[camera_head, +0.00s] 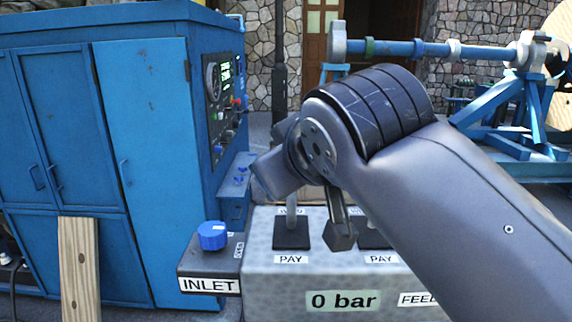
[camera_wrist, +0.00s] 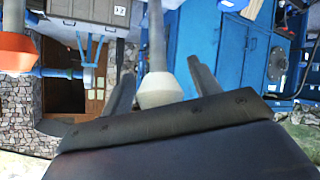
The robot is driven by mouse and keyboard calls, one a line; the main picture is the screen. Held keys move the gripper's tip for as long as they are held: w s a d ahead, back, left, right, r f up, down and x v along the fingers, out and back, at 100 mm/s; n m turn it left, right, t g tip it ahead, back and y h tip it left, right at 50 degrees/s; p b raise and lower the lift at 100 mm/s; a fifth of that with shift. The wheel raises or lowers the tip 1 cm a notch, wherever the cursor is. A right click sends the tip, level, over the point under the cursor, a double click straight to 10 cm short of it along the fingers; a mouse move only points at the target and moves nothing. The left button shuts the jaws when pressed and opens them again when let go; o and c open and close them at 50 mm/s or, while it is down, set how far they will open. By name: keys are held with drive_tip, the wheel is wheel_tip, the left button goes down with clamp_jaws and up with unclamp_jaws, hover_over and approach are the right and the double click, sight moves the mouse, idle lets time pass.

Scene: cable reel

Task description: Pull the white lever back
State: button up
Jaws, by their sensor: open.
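The white lever shows in the wrist view as a cream knob (camera_wrist: 160,92) on a grey stem, between the two fingers of my gripper (camera_wrist: 161,68). The fingers are spread, with a visible gap on each side of the knob, so the gripper is open around it. In the head view a pale lever stem (camera_head: 291,208) rises from a black plate marked PAY on the grey control box (camera_head: 270,277). One gripper finger (camera_head: 341,230) hangs just right of that stem. My wrist hides the lever's top and most of the second lever's base.
An orange knob (camera_wrist: 16,50) is at the left of the wrist view. A blue INLET knob (camera_head: 212,235) is left of the control box. A blue cabinet (camera_head: 155,130) stands at left, with a wooden plank (camera_head: 79,270) before it. A blue reel stand (camera_head: 495,108) is behind at right.

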drive_tip(key=v, duration=1)
drive_tip(key=shift+s+r, duration=0.3)
drive_tip(key=shift+s, duration=0.05)
drive_tip(key=x, duration=1.1)
drive_tip(key=shift+d, duration=0.15)
drive_tip(key=shift+f, duration=0.1)
